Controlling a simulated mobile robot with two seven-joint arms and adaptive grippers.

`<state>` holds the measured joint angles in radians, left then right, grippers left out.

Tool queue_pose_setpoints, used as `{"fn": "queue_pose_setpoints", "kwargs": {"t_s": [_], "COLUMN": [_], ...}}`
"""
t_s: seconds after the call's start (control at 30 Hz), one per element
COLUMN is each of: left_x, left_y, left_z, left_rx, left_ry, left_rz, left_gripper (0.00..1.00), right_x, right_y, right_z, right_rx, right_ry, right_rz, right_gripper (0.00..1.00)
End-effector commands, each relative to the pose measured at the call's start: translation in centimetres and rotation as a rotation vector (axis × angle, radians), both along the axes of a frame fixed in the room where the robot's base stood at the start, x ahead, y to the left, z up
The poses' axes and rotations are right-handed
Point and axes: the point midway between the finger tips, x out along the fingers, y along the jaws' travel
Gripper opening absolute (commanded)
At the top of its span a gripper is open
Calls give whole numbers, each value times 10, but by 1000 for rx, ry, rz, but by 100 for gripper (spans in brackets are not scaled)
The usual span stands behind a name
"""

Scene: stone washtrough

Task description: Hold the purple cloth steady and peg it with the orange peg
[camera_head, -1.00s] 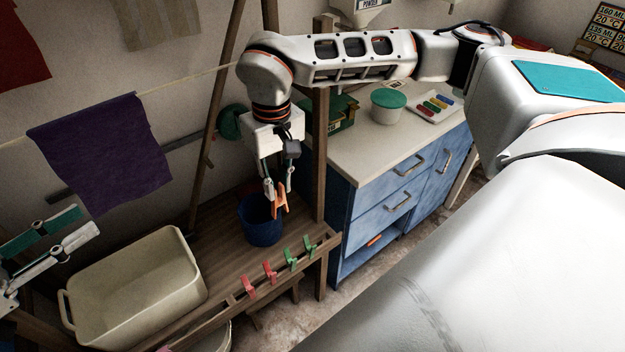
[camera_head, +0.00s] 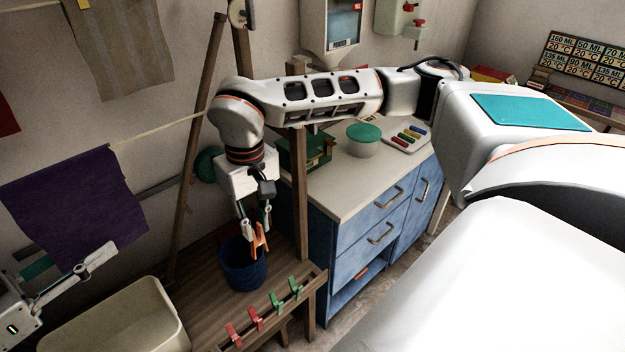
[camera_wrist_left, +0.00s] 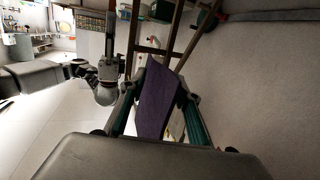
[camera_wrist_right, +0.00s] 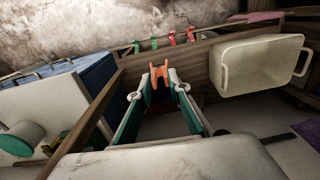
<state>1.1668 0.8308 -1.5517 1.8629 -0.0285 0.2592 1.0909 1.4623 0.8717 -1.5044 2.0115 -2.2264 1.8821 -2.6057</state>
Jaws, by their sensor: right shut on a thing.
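The purple cloth (camera_head: 75,205) hangs from the line at the left of the head view. My left gripper (camera_head: 108,252) is at its lower edge. In the left wrist view the fingers (camera_wrist_left: 163,75) are spread, with the cloth (camera_wrist_left: 157,100) showing between them; whether they touch it I cannot tell. My right gripper (camera_head: 256,222) is shut on the orange peg (camera_head: 259,242), which points down above the blue bucket. The peg (camera_wrist_right: 160,76) also shows between the fingertips in the right wrist view.
The blue bucket (camera_head: 240,268) stands on the wooden bench. Several red and green pegs (camera_head: 256,318) sit on the bench's front rail. A cream basin (camera_head: 120,322) lies below the cloth. The blue cabinet (camera_head: 350,225) and a wooden post (camera_head: 299,195) stand right of my right gripper.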

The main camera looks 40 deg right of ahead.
Motion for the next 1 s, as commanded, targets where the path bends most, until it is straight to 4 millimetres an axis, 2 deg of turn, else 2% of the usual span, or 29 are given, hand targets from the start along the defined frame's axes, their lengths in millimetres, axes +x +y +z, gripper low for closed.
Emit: {"fn": "queue_pose_setpoints", "kwargs": {"t_s": [0.2,0.53,0.63,0.67,0.87,1.0], "left_x": [4,4,4,4,5,5], "left_y": [-13,-14,-14,-14,-14,-14], "left_z": [-1,-2,-2,-2,-1,-1], "left_rx": [0,0,0,0,0,0], "left_ry": [1,1,1,1,1,1], "left_rz": [0,0,0,1,1,2], "left_gripper": [32,32,6,2,1,1], "right_x": [0,0,0,0,0,0], "right_y": [0,0,0,0,1,15], "right_z": [0,0,0,0,1,14], "right_rx": [0,0,0,0,0,1], "right_ry": [0,0,0,0,0,10], "right_rz": [0,0,0,0,-1,-21], "right_gripper": [1,1,1,1,1,1]}}
